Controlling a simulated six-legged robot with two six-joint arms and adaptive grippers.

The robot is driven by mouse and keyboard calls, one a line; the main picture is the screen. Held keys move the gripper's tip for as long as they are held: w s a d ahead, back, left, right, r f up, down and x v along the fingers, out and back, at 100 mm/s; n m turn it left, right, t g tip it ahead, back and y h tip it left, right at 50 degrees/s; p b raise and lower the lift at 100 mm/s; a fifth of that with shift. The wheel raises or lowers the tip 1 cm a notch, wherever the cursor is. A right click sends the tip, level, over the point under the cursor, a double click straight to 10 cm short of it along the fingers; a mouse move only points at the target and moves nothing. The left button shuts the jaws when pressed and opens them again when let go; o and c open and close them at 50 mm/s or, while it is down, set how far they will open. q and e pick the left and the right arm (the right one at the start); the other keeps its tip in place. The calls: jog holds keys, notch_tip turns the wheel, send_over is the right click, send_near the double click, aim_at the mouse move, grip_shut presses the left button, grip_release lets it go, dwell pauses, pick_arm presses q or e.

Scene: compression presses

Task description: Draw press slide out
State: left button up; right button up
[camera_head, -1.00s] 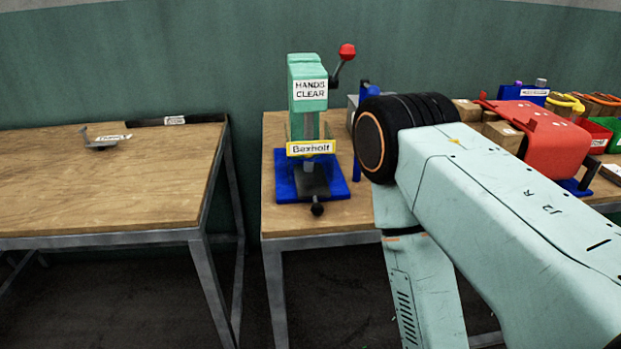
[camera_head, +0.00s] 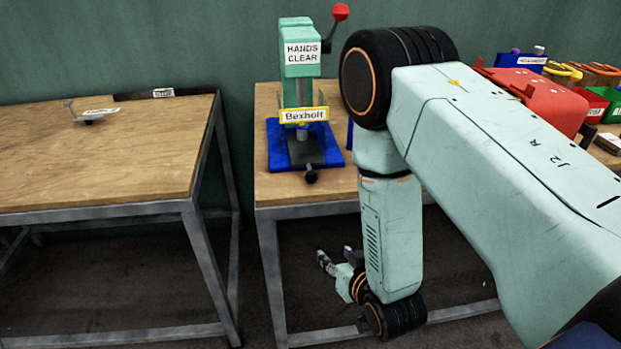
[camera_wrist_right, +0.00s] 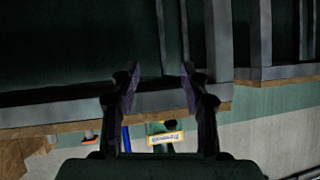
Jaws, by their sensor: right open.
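The green press (camera_head: 299,60) with a "HANDS CLEAR" label and a yellow "Bexholt" plate (camera_head: 304,115) stands on a blue base (camera_head: 333,156) on the right-hand table. Its dark slide (camera_head: 303,150) lies low at the front, with a black knob (camera_head: 311,176) facing the table's front edge. The yellow plate also shows small in the right wrist view (camera_wrist_right: 165,138). My right gripper (camera_head: 333,258) hangs below tabletop height, in front of the table and apart from the press. Its fingers are spread and empty in the wrist view (camera_wrist_right: 160,82). My left gripper is out of view.
The right-hand table (camera_head: 262,110) has a wood top and metal legs. A red press (camera_head: 540,98) and several bins stand farther right. A mostly bare table (camera_head: 120,170) is at left, with a gap between the tables. My right arm covers much of the right table.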

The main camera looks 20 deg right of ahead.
aim_at(314, 181)
jog(key=shift+o, duration=0.2)
jog(key=w+r+t, duration=0.2)
jog(key=r, duration=0.1)
jog(key=w+r+t, duration=0.2)
jog(key=r, duration=0.2)
jog(key=w+r+t, duration=0.2)
jog(key=w+r, duration=0.1)
jog(key=shift+w+a+r+m+b, duration=0.1)
jog(key=shift+a+r+m+b, duration=0.05)
jog(key=shift+r+m+b, duration=0.2)
jog(key=shift+w+b, duration=0.35)
jog(key=shift+w, duration=3.55)
grip_shut()
